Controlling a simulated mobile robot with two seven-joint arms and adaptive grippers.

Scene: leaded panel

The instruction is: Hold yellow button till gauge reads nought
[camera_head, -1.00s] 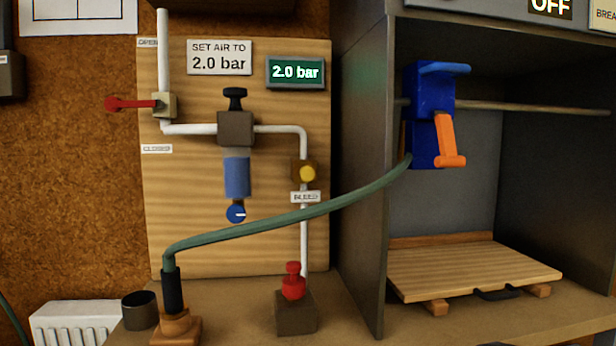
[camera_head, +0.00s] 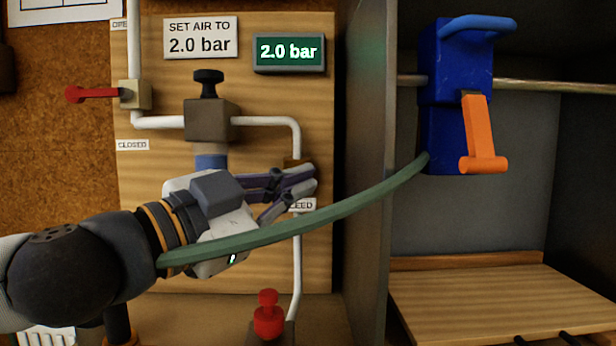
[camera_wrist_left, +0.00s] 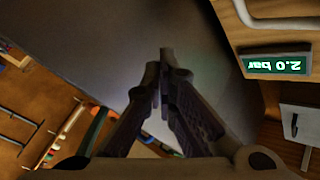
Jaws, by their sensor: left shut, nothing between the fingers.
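The green gauge display (camera_head: 289,52) reads 2.0 bar; it shows upside down in the left wrist view (camera_wrist_left: 276,65). The yellow button is hidden in the head view now, behind my left fingers; only a sliver of its brown block (camera_head: 293,162) shows above them. The label below it (camera_head: 302,205) is partly covered. My left gripper (camera_head: 313,178) is shut and empty, its fingertips pointing right in front of the button's place. Whether they touch the button cannot be told. The fingers also show in the left wrist view (camera_wrist_left: 163,68). My right gripper is out of view.
A green hose (camera_head: 335,211) crosses in front of my left wrist toward the blue tool (camera_head: 443,138) with an orange lever (camera_head: 478,130). The cabinet's side wall (camera_head: 368,120) stands just right of my fingers. A red knob (camera_head: 268,318) stands below.

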